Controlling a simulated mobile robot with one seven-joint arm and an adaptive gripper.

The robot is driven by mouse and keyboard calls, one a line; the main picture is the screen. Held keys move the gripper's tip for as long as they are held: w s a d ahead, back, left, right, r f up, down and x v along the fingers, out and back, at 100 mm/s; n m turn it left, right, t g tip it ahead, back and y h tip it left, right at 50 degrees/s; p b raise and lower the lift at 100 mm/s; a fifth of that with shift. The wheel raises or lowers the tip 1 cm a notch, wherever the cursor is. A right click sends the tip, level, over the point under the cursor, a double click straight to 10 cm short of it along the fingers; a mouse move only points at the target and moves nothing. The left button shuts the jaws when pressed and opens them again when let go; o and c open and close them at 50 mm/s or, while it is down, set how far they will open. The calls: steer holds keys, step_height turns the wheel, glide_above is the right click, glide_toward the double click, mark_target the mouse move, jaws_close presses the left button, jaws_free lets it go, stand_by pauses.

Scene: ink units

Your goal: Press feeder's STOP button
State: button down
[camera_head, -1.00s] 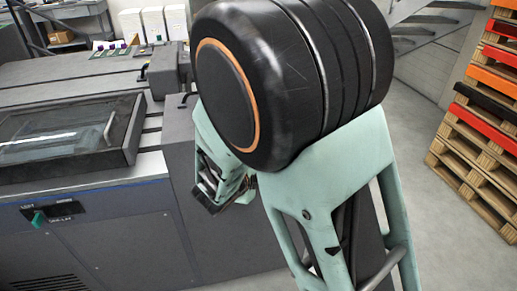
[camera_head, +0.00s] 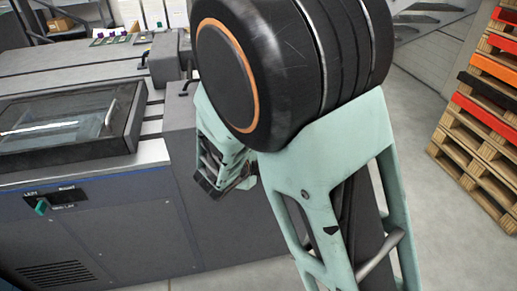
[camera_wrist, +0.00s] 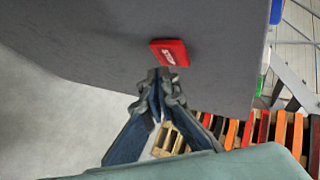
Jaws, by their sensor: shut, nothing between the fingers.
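The red STOP button (camera_wrist: 169,52), with white lettering, sits on the dark grey side panel (camera_wrist: 90,35) of the machine in the wrist view. My gripper (camera_wrist: 160,76) is shut and empty, its dark fingertips together just below the button in the picture. A small gap seems to show between tips and button, but I cannot tell the depth or whether they touch. In the head view my arm hides the STOP button and the fingertips.
Stacked pallets (camera_head: 480,140) stand at the right. Bare floor (camera_head: 440,235) lies between them and my arm.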

steer(key=shift+w+r, duration=0.1)
steer(key=shift+w, duration=0.05)
stand_by(0.4)
steer(key=shift+w+a+p, duration=0.15)
steer(key=shift+w+p, duration=0.15)
steer(key=shift+p, duration=0.05)
steer(key=shift+w+a, duration=0.1)
steer(key=shift+w, duration=0.3)
stand_by(0.8)
steer(key=shift+s+p, duration=0.1)
steer(key=shift+p, duration=0.2)
steer(key=shift+s+d, duration=0.2)
steer(key=shift+s, duration=0.55)
steer(key=shift+s, duration=0.1)
steer(key=shift+s+d+p, duration=0.1)
steer(key=shift+s+d, duration=0.15)
steer(key=shift+s, duration=0.5)
steer(key=shift+s+d+p, duration=0.15)
steer(key=shift+s+d, duration=0.05)
steer(key=shift+s, duration=0.6)
steer(key=shift+s+d+p, duration=0.1)
steer(key=shift+s+d, duration=0.15)
steer(key=shift+s, duration=0.5)
